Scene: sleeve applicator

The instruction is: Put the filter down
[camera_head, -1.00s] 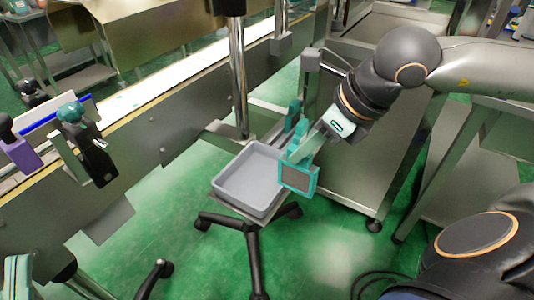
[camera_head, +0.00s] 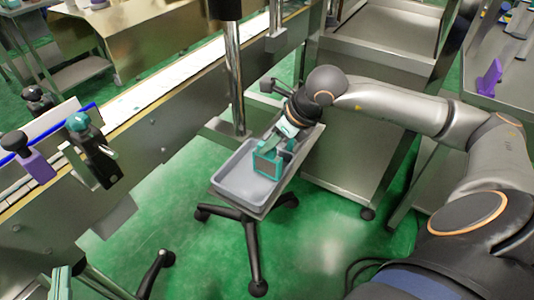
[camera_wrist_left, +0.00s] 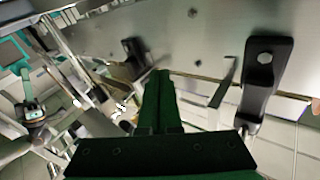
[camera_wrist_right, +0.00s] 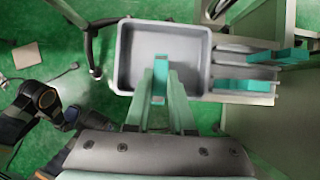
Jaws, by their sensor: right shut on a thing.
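The filter (camera_head: 267,164), a small teal frame with a grey panel, is held by my right gripper (camera_head: 277,146) over the grey tray (camera_head: 228,188). It appears upright. In the right wrist view the filter (camera_wrist_right: 160,78) shows edge-on as a teal strip between the fingers, over the tray's lower rim area. I cannot tell whether it touches the tray floor. My left gripper (camera_head: 61,284) is at the bottom left of the head view, far from the tray. Its dark green fingers (camera_wrist_left: 158,88) are together with nothing visible between them.
The tray sits on a stand with black wheeled legs (camera_head: 253,250). Teal pieces (camera_wrist_right: 243,85) lie in a holder right of the tray in the right wrist view. A metal post (camera_head: 235,90) rises behind the tray. A steel cabinet (camera_head: 345,160) stands to its right.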

